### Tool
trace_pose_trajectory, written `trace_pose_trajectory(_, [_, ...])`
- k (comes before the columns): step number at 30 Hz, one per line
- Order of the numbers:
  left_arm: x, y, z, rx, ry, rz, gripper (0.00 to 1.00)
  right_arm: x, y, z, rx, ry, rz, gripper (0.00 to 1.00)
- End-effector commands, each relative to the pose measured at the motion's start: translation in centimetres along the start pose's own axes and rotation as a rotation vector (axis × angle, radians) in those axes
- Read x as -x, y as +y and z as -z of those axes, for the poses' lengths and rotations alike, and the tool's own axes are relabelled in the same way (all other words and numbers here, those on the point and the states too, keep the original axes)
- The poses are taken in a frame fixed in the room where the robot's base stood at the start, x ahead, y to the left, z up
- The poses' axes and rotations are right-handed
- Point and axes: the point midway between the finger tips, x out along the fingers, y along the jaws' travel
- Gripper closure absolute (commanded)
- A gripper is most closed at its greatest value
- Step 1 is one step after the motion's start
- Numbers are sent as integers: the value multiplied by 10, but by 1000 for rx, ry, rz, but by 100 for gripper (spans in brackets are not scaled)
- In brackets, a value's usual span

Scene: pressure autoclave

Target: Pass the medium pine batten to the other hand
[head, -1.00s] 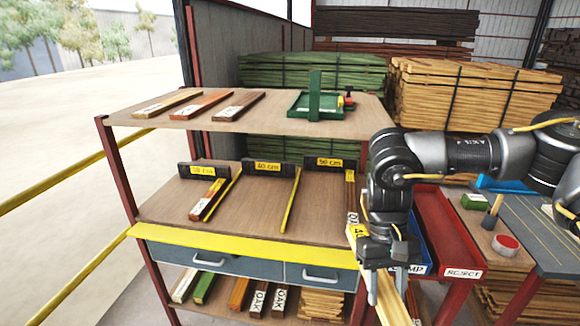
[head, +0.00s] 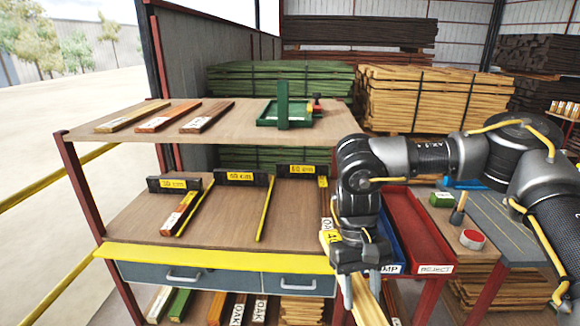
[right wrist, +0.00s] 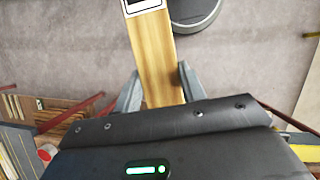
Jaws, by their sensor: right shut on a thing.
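My right gripper (head: 361,284) hangs in front of the rack's right end, pointing down, shut on a pale pine batten (head: 369,304). The batten's lower part runs down out of the head view. In the right wrist view the batten (right wrist: 160,60) lies between the two fingers (right wrist: 158,88) and runs away from the gripper over the grey floor. A label with a dark border shows at the frame's top edge. A yellow label (head: 330,237) shows beside the wrist in the head view. My left gripper is not in view.
The rack's top shelf (head: 250,135) holds several battens and a green tool (head: 283,108). The middle shelf (head: 225,225) has length-marked stops with battens. A red REJECT bin (head: 420,235) and a blue bin (head: 392,252) stand right of the rack. Open floor lies left.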

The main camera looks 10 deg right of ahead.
Motion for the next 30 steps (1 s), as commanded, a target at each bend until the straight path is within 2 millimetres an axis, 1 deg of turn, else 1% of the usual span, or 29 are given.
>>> trace_pose_trajectory(8, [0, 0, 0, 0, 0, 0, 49, 0, -1, 1, -3, 0, 1, 89])
trace_pose_trajectory(11, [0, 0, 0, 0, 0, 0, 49, -4, -7, 7, -15, -2, 5, 89])
trace_pose_trajectory(13, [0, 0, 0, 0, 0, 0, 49, -9, -15, 14, -30, -3, 12, 89])
trace_pose_trajectory(17, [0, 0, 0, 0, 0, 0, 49, -22, -38, 37, -77, -5, 31, 89])
trace_pose_trajectory(24, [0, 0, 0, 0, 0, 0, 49, -51, -89, 87, -185, -3, 76, 89])
trace_pose_trajectory(30, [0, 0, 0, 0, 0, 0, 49, -71, -126, 124, -265, -2, 109, 89])
